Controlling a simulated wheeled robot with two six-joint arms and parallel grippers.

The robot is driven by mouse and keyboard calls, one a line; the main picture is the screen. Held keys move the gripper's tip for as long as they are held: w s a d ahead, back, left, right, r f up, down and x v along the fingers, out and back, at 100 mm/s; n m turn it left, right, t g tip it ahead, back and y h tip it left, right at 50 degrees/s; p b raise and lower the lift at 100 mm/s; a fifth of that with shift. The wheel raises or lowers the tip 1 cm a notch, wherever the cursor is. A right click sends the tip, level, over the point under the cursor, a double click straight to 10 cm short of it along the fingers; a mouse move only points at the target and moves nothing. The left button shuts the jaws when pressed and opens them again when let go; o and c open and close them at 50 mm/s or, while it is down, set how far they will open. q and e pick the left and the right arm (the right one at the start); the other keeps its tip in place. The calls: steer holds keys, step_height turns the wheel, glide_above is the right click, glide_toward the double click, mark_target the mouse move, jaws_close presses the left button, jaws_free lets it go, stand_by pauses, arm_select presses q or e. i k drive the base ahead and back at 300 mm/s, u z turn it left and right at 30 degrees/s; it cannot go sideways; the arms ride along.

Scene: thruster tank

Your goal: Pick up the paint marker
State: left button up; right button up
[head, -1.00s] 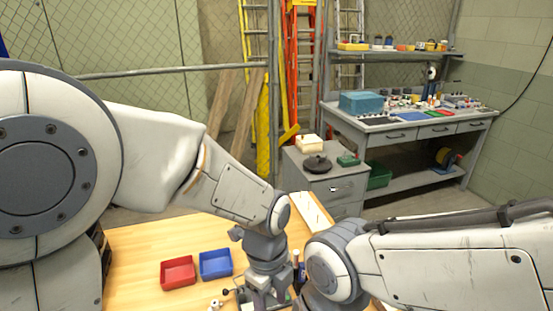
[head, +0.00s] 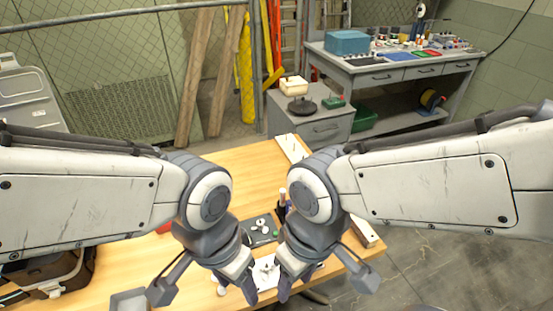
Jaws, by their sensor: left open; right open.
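I cannot single out the paint marker for certain. The inner fingers of both grippers are close together.
The wooden table (head: 240,163) is clear toward the back. A dark panel with small parts (head: 262,231) and a white sheet (head: 264,273) lie between my wrists.

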mark_target(282, 192)
steer(key=z, duration=2.1)
steer(key=i, duration=1.45)
steer(key=u, duration=3.45)
